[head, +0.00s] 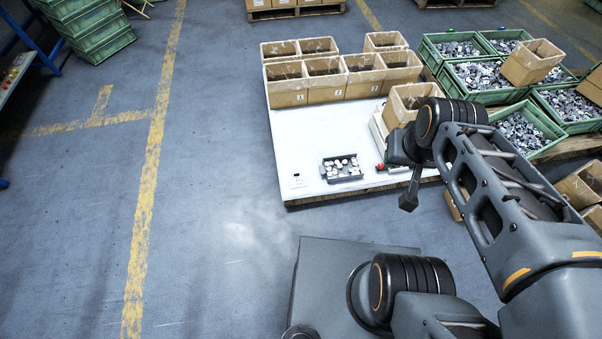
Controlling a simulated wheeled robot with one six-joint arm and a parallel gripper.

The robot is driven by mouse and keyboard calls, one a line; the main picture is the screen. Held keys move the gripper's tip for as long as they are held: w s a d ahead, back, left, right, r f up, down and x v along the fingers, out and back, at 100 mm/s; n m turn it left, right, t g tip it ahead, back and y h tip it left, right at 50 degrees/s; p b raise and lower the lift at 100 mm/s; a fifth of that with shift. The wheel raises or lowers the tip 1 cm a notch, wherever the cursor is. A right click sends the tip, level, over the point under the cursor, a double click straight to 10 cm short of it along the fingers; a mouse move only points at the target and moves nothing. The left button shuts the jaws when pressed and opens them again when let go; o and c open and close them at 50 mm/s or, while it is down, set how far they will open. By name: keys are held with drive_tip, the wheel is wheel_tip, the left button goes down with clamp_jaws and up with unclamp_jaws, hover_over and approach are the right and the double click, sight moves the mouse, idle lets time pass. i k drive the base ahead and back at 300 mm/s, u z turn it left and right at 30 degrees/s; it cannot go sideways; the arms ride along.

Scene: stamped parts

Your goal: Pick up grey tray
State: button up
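A small grey tray (345,179) sits on the front part of the white tabletop (300,140). Several white, round-looking parts lie in it. My gripper (409,201) hangs at the end of my arm, to the right of the tray and apart from it in the picture. It looks small and dark from here, and I cannot make out its fingers or whether it is open. The tray is in full view.
Several open cardboard boxes (325,88) stand along the back of the tabletop. Another box (405,103) stands near my arm, beside a small red item (380,167). Green crates of metal parts (480,76) are at the right. The tabletop left of the tray is mostly clear.

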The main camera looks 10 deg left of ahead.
sight(344, 167)
drive_tip(key=u, duration=0.55)
drive_tip(key=i, duration=1)
drive_tip(key=u, duration=0.05)
